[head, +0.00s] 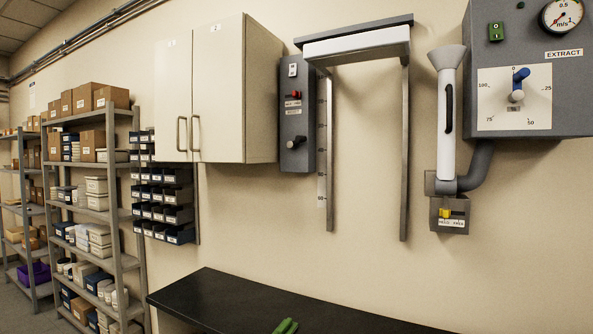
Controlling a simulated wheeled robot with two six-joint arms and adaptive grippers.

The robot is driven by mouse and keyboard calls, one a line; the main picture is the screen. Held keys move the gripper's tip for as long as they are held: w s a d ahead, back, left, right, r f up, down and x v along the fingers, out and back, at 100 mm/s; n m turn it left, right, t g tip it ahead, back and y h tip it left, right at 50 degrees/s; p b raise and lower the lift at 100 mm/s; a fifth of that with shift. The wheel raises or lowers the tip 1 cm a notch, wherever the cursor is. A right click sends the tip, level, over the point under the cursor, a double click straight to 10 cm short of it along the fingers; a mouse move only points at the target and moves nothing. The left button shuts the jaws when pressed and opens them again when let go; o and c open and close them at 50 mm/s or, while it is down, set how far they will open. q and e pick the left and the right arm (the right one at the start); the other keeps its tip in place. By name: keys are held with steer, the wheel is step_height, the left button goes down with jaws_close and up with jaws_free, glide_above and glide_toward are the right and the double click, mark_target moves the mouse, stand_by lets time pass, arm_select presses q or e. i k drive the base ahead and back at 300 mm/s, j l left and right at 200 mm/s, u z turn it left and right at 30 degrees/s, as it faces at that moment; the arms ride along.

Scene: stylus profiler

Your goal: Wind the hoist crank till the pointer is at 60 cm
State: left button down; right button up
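A narrow grey control panel (297,115) hangs on the wall to the right of the cabinet. It has a red part near its middle, a small label below that, and a dark crank (296,143) in its lower half. A pale vertical scale strip (322,140) runs along the left rail of a grey wall frame (404,150). A white crosspiece (355,46) sits at the top of this frame, under its grey cap. The scale's figures are too small to read surely, and I cannot make out the pointer. Neither of my grippers is in view.
A wall cabinet (225,90) juts out left of the panel. A dark bench (260,300) runs below, with a green object (286,326) cut off at the bottom edge. A white tube (447,120) and an extract unit (565,90) with dials are at right. Shelving (130,200) stands at left.

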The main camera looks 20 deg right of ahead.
mark_target(299, 139)
steer(key=i+l, duration=0.25)
steer(key=i, duration=0.2)
steer(key=i+l, duration=0.2)
steer(key=i, duration=0.25)
steer(key=z, duration=1.75)
